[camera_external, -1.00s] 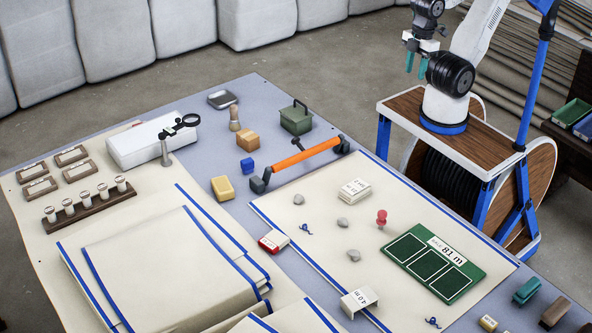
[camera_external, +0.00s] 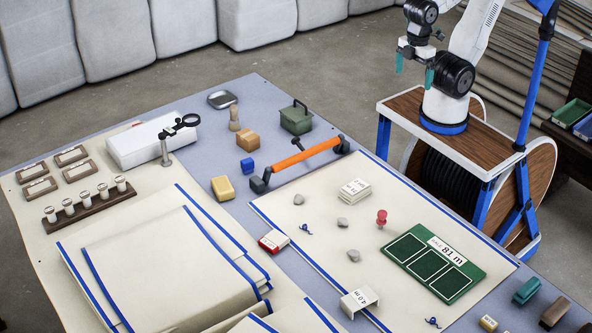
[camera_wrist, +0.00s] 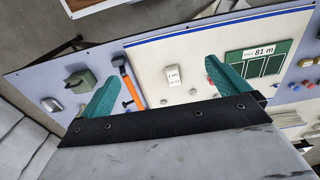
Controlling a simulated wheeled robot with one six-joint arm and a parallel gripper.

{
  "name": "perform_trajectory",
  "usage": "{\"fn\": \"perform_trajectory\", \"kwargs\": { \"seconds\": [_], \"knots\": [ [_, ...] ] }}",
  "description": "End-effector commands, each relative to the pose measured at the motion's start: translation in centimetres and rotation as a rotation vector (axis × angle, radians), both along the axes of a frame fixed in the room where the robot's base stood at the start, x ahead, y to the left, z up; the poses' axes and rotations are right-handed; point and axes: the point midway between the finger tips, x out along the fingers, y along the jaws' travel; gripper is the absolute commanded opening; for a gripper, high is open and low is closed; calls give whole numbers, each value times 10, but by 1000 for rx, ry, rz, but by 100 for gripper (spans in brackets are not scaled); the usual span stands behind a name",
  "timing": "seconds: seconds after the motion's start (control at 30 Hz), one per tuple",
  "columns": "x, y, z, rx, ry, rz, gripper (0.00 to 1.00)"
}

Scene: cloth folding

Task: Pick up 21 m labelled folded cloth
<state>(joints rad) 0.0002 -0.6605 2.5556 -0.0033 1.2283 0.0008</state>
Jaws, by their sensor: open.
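A small cream folded cloth (camera_external: 355,189) with a white label lies on the large cream sheet. Its label is too small to read surely. It also shows in the wrist view (camera_wrist: 174,83), ahead of and between the fingers. My gripper (camera_external: 414,70) is open and empty, with teal fingers spread apart, high above my base and well away from the cloth. In the wrist view the gripper (camera_wrist: 163,72) frames the cloth from a distance.
A green board (camera_external: 432,262) marked 81 m, a red pin (camera_external: 382,217), grey stones (camera_external: 343,222) and a block marked 4.0 m (camera_external: 357,302) share the sheet. Large folded cloths (camera_external: 165,270) fill the left.

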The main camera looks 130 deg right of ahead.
Motion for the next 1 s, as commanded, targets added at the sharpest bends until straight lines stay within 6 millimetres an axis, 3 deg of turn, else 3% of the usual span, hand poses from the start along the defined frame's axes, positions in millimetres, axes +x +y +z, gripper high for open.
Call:
{"fn": "perform_trajectory", "kwargs": {
  "seconds": [0.17,0.37,0.57,0.8,0.9,1.0],
  "knots": [
    [29,1,-34,2,146,40,100],
    [72,2,-82,23,225,239,100],
    [114,3,-144,60,254,542,100],
    [161,4,-224,94,205,1012,100],
    [182,4,-245,81,150,1221,100],
    [201,5,-249,43,83,1394,100]
  ]
}}
